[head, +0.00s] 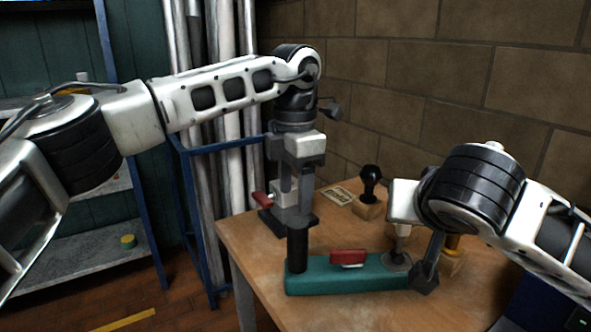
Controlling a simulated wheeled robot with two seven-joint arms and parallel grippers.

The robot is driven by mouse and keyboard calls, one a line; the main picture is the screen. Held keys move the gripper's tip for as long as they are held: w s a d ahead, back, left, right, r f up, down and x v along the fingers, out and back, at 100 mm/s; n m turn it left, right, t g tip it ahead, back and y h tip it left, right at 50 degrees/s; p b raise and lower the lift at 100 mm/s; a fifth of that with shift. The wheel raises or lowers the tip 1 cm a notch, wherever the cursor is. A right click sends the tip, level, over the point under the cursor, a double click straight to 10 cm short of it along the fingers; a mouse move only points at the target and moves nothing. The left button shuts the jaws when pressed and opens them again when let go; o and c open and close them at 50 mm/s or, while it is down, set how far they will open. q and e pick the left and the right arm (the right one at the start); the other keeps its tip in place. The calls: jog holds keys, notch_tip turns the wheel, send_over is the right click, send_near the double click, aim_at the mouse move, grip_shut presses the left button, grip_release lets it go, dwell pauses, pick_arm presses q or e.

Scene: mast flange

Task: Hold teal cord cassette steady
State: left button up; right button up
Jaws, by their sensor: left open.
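The teal cord cassette (325,282) lies flat near the table's front edge. It has an upright black post (297,248) at its left end, a red block (347,257) on its middle and a round grey disc (396,262) at its right end. My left gripper (296,200) points down over the post, with its fingers apart. I cannot tell whether they touch the post. My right gripper (401,232) is above the cassette's right end, by the disc. Its fingers are partly hidden, so its opening and any contact are unclear.
A black-knobbed stamp on a wooden block (368,207) and a small tan plate (338,196) lie behind the cassette. A grey fixture with a red handle (263,199) stands behind my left gripper. A yellow object (453,247) is at right. A brick wall (410,100) bounds the back.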

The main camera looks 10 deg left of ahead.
pick_arm(q)
notch_tip(320, 180, down, 12)
jog(key=shift+f, duration=0.15)
dwell(0.3)
jog(key=c, duration=1.2)
grip_shut()
pick_arm(e)
jog(key=shift+o, duration=0.8)
jog(key=n+t+y, duration=0.2)
jog(key=t+y, duration=0.2)
jog(key=t, duration=0.3)
send_near(402, 233)
notch_tip(402, 233, up, 3)
jog(key=w, duration=0.2)
jog(key=n, duration=0.1)
jog(key=x, duration=1.1)
